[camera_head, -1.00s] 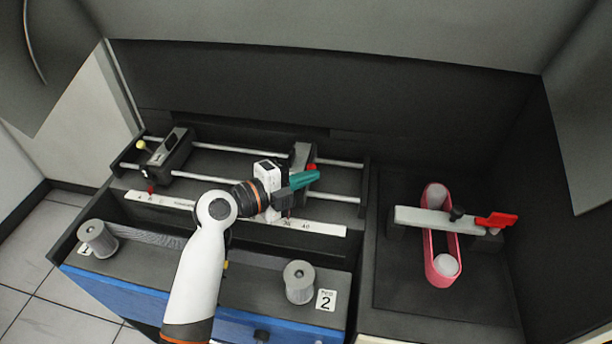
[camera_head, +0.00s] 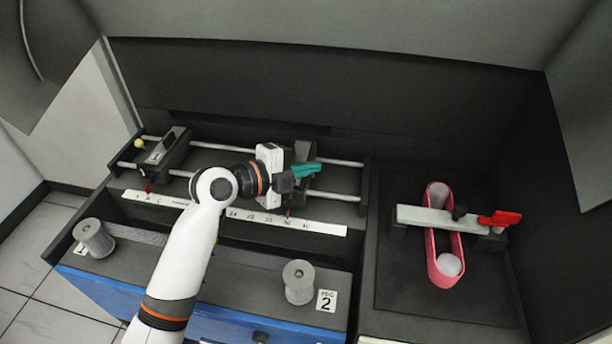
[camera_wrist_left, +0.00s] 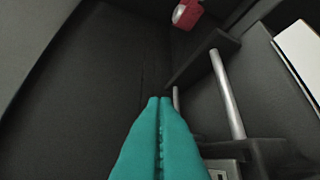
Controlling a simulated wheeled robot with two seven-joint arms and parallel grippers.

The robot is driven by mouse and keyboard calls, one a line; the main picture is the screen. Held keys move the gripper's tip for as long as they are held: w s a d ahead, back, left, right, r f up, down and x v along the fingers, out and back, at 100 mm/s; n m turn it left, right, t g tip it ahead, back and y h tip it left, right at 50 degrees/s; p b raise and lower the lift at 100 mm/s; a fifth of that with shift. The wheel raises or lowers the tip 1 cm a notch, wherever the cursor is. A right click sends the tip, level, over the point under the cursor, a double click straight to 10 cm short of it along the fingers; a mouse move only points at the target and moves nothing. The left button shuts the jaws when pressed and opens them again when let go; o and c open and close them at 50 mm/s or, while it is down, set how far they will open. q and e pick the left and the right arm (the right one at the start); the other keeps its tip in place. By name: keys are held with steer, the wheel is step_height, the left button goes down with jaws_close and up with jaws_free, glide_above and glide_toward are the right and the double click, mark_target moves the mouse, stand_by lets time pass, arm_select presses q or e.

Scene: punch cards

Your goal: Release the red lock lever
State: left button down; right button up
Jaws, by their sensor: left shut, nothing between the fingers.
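A red lever (camera_head: 500,218) sits at the right end of a light bar (camera_head: 425,216) on the right-hand unit. A red piece with a pale part (camera_wrist_left: 187,13) shows at the top of the left wrist view; I cannot tell whether it is the same lever. My left gripper (camera_head: 319,165) has teal fingers, shut and empty, over the right part of the railed unit, well left of the lever and apart from it. The fingertips (camera_wrist_left: 160,100) point into open space in the wrist view. A dark carriage (camera_head: 303,150) behind the gripper is partly hidden. My right gripper is not in view.
A pink belt (camera_head: 431,250) loops around two pale rollers under the bar. A second carriage (camera_head: 165,148) sits at the left of the metal rails (camera_head: 345,162). A numbered strip (camera_head: 320,228) and two grey spools (camera_head: 300,282) lie in front. Dark walls close the back and right.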

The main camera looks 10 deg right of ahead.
arm_select(q)
steer(key=shift+w+d+r+n+g+y, duration=0.1)
steer(key=shift+w+r+n+g+y, duration=0.2)
steer(key=shift+w+r+y, duration=0.2)
steer(key=shift+w+d+r+n+g+y+p, duration=0.25)
steer(key=shift+w+n+g+p, duration=0.1)
steer(key=shift+w, duration=0.15)
steer(key=shift+w+d+r+n+g+y+p, duration=0.15)
steer(key=shift+w+n+g+y+p, duration=0.1)
steer(key=shift+w+n+g, duration=0.15)
steer(key=shift+w+d+f+n+g+y, duration=0.1)
steer(key=shift+w+d+n+g+y, duration=0.25)
steer(key=shift+w+g, duration=0.2)
steer(key=shift+w+d+n+g+y, duration=0.2)
steer(key=shift+w+g+y, duration=0.2)
steer(key=shift+w, duration=0.25)
steer(key=shift+s+r+p, duration=0.1)
steer(key=shift+r+p, duration=0.3)
steer(key=shift+r, duration=0.5)
